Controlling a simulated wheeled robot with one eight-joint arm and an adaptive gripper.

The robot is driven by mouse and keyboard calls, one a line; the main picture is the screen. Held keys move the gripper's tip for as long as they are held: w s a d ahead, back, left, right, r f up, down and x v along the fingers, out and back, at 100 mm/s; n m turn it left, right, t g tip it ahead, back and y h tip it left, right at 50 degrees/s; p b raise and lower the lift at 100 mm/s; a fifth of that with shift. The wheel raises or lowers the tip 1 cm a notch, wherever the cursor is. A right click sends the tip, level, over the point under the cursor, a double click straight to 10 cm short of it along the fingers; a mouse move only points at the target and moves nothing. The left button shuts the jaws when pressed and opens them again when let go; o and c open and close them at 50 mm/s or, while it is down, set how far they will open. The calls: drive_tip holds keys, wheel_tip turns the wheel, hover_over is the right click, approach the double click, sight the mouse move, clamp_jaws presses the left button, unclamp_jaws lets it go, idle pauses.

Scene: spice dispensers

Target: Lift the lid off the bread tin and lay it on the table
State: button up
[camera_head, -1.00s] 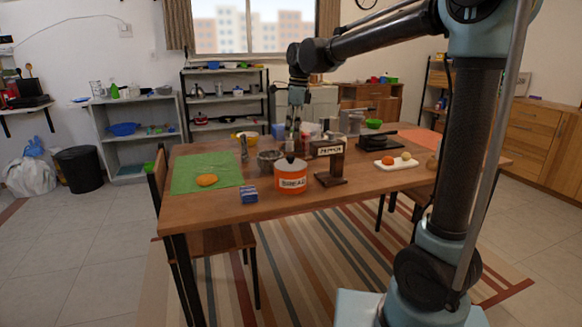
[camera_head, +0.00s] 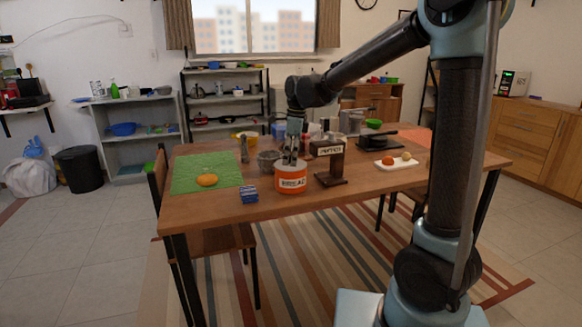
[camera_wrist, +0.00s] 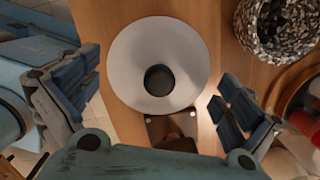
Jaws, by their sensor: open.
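The bread tin (camera_head: 291,183) is orange with a white label and stands upright near the front edge of the table. Its pale round lid (camera_wrist: 126,58) is on top, and the dark knob (camera_wrist: 159,80) shows at the lid's middle in the wrist view. My gripper (camera_head: 290,161) is just above the tin, pointing down. In the wrist view my gripper (camera_wrist: 160,107) is open, with one finger on each side of the lid and nothing between them but the knob area below. I cannot tell whether the fingertips touch the knob; in the head view they hide it.
A dark wooden dispenser (camera_head: 329,163) stands close to the tin's right. A blue box (camera_head: 249,194) is to its left, and a speckled bowl (camera_wrist: 277,28) is behind. A green mat (camera_head: 190,176) with an orange loaf (camera_head: 206,180) lies left. Some bare table (camera_head: 220,207) is at the front left.

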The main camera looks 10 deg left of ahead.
drive_tip(key=c, duration=1.8)
drive_tip(key=shift+s, duration=0.1)
drive_tip(key=shift+c, duration=0.2)
